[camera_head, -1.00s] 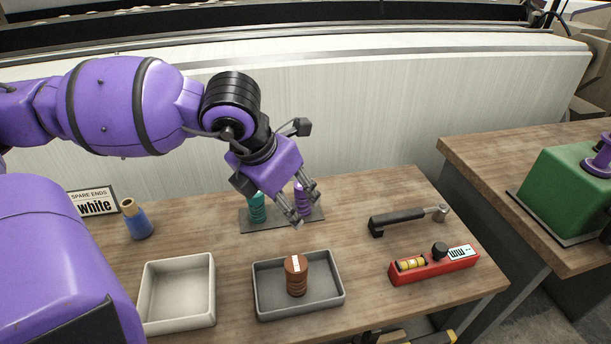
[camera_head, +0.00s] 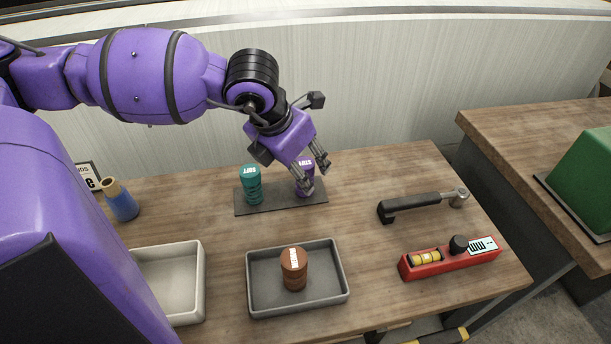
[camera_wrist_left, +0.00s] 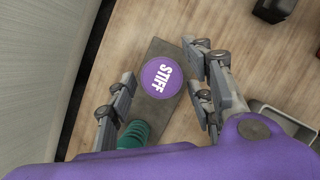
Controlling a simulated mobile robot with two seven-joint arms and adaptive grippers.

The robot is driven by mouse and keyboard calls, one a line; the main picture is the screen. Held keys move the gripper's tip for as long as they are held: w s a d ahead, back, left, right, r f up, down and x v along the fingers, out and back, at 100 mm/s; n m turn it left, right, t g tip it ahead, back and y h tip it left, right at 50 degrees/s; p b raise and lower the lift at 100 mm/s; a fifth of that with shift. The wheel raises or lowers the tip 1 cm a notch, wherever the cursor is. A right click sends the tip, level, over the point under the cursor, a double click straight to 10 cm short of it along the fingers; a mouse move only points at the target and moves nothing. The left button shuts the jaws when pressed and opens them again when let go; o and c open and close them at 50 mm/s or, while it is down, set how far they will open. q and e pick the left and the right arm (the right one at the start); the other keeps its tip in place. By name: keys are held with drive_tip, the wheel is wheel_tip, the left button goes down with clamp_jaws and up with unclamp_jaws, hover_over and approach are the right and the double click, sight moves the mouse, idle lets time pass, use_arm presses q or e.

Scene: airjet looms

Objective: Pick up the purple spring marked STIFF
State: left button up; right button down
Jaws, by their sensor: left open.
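The purple spring (camera_head: 304,187) stands upright on the right end of a dark grey plate (camera_head: 275,204). Its round top, marked STIFF, shows in the left wrist view (camera_wrist_left: 161,78). A teal spring (camera_head: 251,184) marked SOFT stands on the plate to its left, and its coils show in the wrist view (camera_wrist_left: 134,134). My left gripper (camera_head: 313,178) is open above and around the purple spring. In the wrist view the spring's top lies between the two fingers (camera_wrist_left: 163,98), apart from both. My right gripper is not in view.
A grey tray (camera_head: 258,300) holds a brown spring (camera_head: 294,268). A white tray (camera_head: 199,290) is at left, with a blue bobbin (camera_head: 122,203) behind it. A black-handled tool (camera_head: 412,206) and a red level (camera_head: 450,260) lie at right. Bare wood surrounds the plate.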

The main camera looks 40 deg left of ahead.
use_arm(q)
drive_tip(key=shift+w+f, duration=0.2)
drive_tip(key=shift+f, duration=0.25)
clamp_jaws()
drive_tip(key=shift+r, duration=0.1)
